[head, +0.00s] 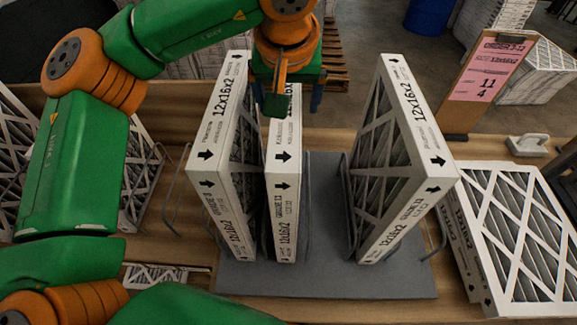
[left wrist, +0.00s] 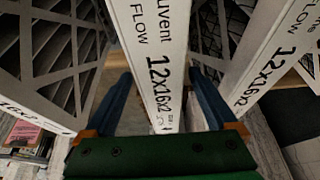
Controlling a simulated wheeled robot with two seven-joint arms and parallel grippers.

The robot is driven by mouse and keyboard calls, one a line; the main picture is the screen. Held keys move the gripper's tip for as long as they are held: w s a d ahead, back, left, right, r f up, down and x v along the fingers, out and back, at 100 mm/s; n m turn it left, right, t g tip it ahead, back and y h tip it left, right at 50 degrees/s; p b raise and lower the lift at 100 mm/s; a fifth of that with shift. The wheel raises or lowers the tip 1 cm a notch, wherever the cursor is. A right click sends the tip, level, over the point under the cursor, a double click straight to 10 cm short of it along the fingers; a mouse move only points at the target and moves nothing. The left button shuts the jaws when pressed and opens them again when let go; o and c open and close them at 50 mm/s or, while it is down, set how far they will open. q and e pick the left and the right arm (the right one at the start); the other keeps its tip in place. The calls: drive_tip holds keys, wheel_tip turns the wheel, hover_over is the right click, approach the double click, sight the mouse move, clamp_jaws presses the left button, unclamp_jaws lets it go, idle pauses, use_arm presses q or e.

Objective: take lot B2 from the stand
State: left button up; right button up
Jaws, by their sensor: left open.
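Three boxed filters with white printed edges stand upright on a grey stand (head: 325,205) with wire dividers: a left filter (head: 218,180), a middle filter (head: 284,185) and a right filter (head: 400,165). All read 12x16x2; I cannot make out which is lot B2. My left gripper (head: 296,100) is open at the top of the middle filter. In the left wrist view, its blue fingers (left wrist: 160,85) are on either side of the middle filter's edge (left wrist: 155,45), with gaps visible. The middle filter's far end is hidden by the gripper. My right gripper is not in view.
A pink sign (head: 487,68) stands at the back right, near a small grey-white handled object (head: 527,144). Filters lie flat at right (head: 515,235); more lean at left (head: 140,175). The stand has a wide gap right of the middle filter.

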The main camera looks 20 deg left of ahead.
use_arm(q)
drive_tip(key=shift+s, duration=0.35)
drive_tip(key=shift+w+f, duration=0.15)
drive_tip(key=shift+w, duration=0.05)
drive_tip(key=shift+s, duration=0.1)
clamp_jaws()
